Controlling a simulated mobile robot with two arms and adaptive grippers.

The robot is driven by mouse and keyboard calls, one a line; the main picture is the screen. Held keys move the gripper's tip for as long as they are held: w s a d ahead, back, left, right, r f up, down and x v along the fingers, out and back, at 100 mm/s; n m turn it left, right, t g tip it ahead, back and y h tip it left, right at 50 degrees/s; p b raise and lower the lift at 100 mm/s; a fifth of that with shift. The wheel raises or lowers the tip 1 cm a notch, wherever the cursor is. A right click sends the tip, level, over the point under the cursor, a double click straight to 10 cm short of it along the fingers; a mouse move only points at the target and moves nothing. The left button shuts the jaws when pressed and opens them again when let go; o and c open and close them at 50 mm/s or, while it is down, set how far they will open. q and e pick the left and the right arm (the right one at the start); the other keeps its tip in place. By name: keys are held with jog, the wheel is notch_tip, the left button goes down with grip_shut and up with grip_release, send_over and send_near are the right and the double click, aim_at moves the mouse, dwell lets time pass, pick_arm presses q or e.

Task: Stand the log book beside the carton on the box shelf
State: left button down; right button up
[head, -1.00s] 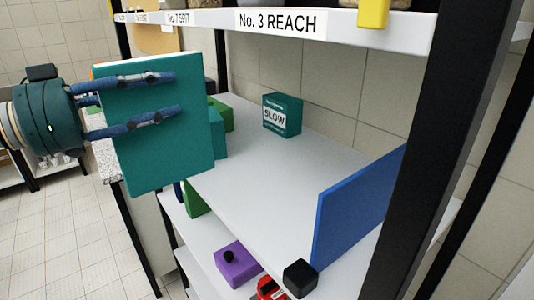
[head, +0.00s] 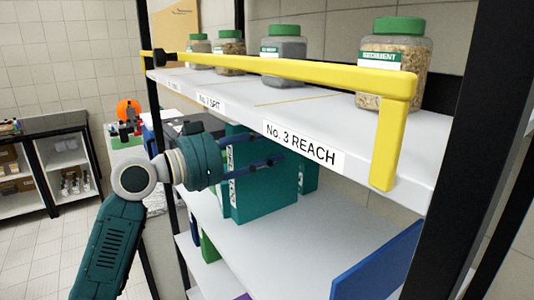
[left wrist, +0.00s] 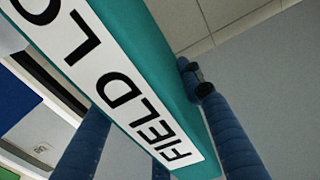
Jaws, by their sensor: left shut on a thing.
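My left gripper (head: 268,165) is shut on the teal log book (head: 268,197), with its fingers across the cover. The book is upright in the head view, over the box shelf (head: 325,228), its white-labelled spine facing left. I cannot tell if its bottom edge touches the shelf. The teal carton (head: 310,177) shows just right of the book, mostly hidden behind it; I cannot tell if they touch. In the left wrist view the book's spine (left wrist: 165,60) reads "FIELD LO", with gripper fingers (left wrist: 150,140) on both sides. My right gripper is out of view.
Close above the book is the upper shelf's edge (head: 215,103), with a yellow bar (head: 290,67) along it and several green-lidded jars (head: 392,75). A blue panel (head: 375,268) stands at the right. Black rack posts flank the shelf. Its middle is clear.

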pick_arm(q)
notch_tip(320, 180, down, 3)
jog(key=shift+f+p, duration=0.1)
jog(key=shift+p, duration=0.5)
jog(key=c, duration=1.1)
grip_release()
jog(key=shift+s+f, duration=0.1)
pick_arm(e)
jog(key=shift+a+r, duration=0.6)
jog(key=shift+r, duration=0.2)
